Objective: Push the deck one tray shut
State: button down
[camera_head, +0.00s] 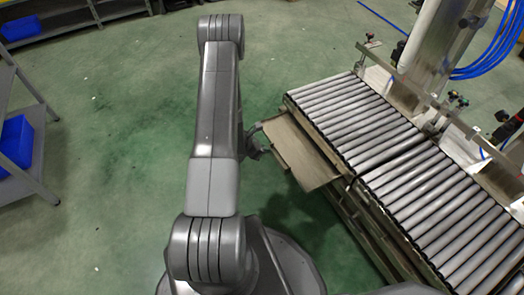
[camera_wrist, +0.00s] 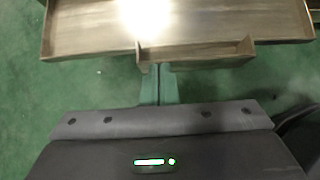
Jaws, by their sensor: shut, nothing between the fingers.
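The deck one tray (camera_head: 300,153) is a shallow brown-grey tray sticking out from the left side of the roller deck in the head view. In the wrist view the tray (camera_wrist: 90,35) spans the top, with a small raised front piece (camera_wrist: 195,54) at its near edge. A bright glare covers part of its floor. My gripper (camera_wrist: 159,70) is shut and empty, its fingertips close to the left part of that front piece; I cannot tell if they touch. In the head view my gripper (camera_head: 256,138) is at the tray's outer edge, partly hidden by my arm.
The roller deck (camera_head: 350,115) stands right of the tray, with a second roller section (camera_head: 440,205) nearer. A metal column (camera_head: 432,40) and blue hoses (camera_head: 497,50) rise behind. A shelf with a blue bin (camera_head: 17,142) stands at left. Green floor (camera_head: 110,120) between is clear.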

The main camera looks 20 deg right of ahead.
jog(key=b, duration=0.5)
send_over(295, 144)
jog(key=shift+a+f, duration=0.1)
jog(key=shift+a, duration=0.3)
jog(key=shift+d, duration=0.4)
